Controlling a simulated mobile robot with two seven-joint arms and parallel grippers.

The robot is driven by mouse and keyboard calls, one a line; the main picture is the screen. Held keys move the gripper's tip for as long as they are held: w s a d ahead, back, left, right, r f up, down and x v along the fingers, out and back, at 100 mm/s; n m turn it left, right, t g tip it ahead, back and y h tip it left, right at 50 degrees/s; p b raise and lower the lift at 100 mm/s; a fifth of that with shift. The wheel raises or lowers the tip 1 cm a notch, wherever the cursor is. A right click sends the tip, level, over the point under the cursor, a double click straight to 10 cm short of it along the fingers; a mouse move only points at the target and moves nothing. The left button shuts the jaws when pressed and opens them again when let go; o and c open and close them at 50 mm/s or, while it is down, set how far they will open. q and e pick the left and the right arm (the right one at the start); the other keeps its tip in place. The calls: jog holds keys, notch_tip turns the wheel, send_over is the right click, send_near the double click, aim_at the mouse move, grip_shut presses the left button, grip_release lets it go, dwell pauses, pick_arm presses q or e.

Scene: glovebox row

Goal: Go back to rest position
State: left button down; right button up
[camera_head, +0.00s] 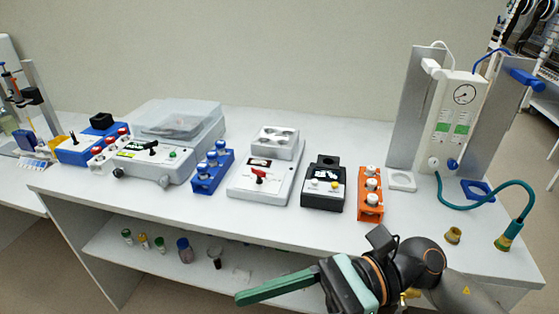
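My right arm comes in from the bottom right, in front of the bench. Its gripper (242,298) points left, below the front edge of the bench top and in front of the lower shelf. I see one long green finger; the second finger cannot be made out, so I cannot tell whether it is open or shut. No object shows at the fingertip. My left gripper is not in view.
On the bench (215,214) stand a clear-lidded machine (165,135), a blue rack (210,175), a white device (262,190), a black device (324,186), an orange rack (370,205) and a gauge unit (455,110) with a teal hose (480,204). Small bottles (185,250) stand on the lower shelf.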

jog(key=w+d+r+m+t+y, duration=0.1)
jog(key=w+d+m+t+y, duration=0.15)
jog(key=w+m+t, duration=0.55)
jog(key=w+d+m+t+y, duration=0.1)
jog(key=w+m+t+y, duration=0.15)
jog(key=m+t, duration=0.7)
jog(key=w+d+f+m+t+h, duration=0.2)
jog(key=d+f+m+t+h, duration=0.15)
jog(key=m, duration=0.55)
jog(key=w+d+f+m+t+h, duration=0.25)
jog(key=f+m+h, duration=0.25)
jog(key=m, duration=0.4)
jog(key=s+d+f+m+g+h+p, duration=0.1)
jog(key=d+f+m+g+h, duration=0.2)
jog(key=f+m, duration=0.45)
jog(key=s+d+f+m+g+h, duration=0.1)
jog(key=s+d+f+m+h, duration=0.15)
jog(key=f+m+h, duration=0.55)
jog(key=s+d+f+m+g, duration=0.1)
jog(key=s+f+g, duration=0.1)
jog(key=s+f, duration=0.2)
jog(key=s+d+f+m+g, duration=0.1)
jog(key=s+f, duration=0.4)
jog(key=f, duration=0.5)
jog(key=shift+s+d+m+g, duration=0.2)
jog(key=shift+d+m+g, duration=0.1)
jog(key=shift+d+g, duration=0.4)
jog(key=shift+a, duration=0.1)
